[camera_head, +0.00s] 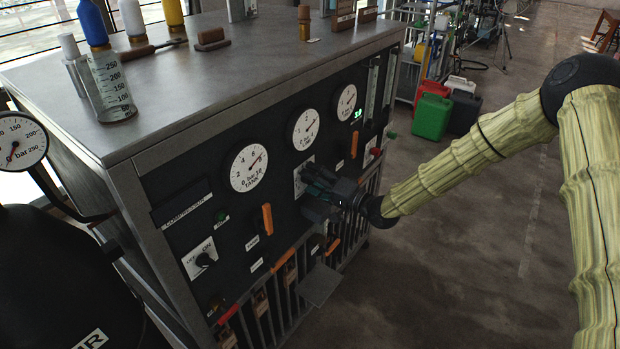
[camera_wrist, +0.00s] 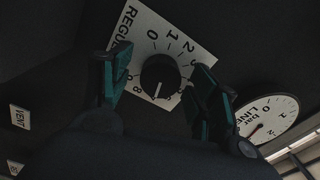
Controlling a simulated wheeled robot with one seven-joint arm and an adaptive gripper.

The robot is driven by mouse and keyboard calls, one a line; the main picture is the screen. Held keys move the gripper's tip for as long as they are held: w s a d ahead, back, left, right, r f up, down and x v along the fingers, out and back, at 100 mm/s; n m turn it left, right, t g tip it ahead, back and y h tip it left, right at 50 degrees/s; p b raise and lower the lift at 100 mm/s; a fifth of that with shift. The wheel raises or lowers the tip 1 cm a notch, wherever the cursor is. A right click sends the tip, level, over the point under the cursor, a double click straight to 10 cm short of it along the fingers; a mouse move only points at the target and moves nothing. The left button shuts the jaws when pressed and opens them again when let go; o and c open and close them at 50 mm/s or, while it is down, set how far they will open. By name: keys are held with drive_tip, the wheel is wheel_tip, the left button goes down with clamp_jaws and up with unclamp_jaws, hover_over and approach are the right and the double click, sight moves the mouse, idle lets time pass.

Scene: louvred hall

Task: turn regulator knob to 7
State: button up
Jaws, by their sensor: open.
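The regulator knob (camera_wrist: 160,76) is black and round with a white pointer line. It sits on a white numbered plate (camera_wrist: 143,22) on the dark panel. My gripper (camera_wrist: 160,64) is open, with a teal-padded finger on either side of the knob and gaps showing between. In the head view my gripper (camera_head: 320,188) is at the panel and hides the knob; part of the white plate (camera_head: 299,180) shows beside it.
The panel carries a tank gauge (camera_head: 248,168), two more gauges, an on/off switch (camera_head: 203,260) and orange handles (camera_head: 267,219). A line gauge (camera_wrist: 268,118) is right of my gripper in the wrist view. A small shelf (camera_head: 319,287) juts out below.

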drive_tip(key=v, duration=0.7)
drive_tip(key=shift+p, duration=0.45)
drive_tip(key=v, duration=1.2)
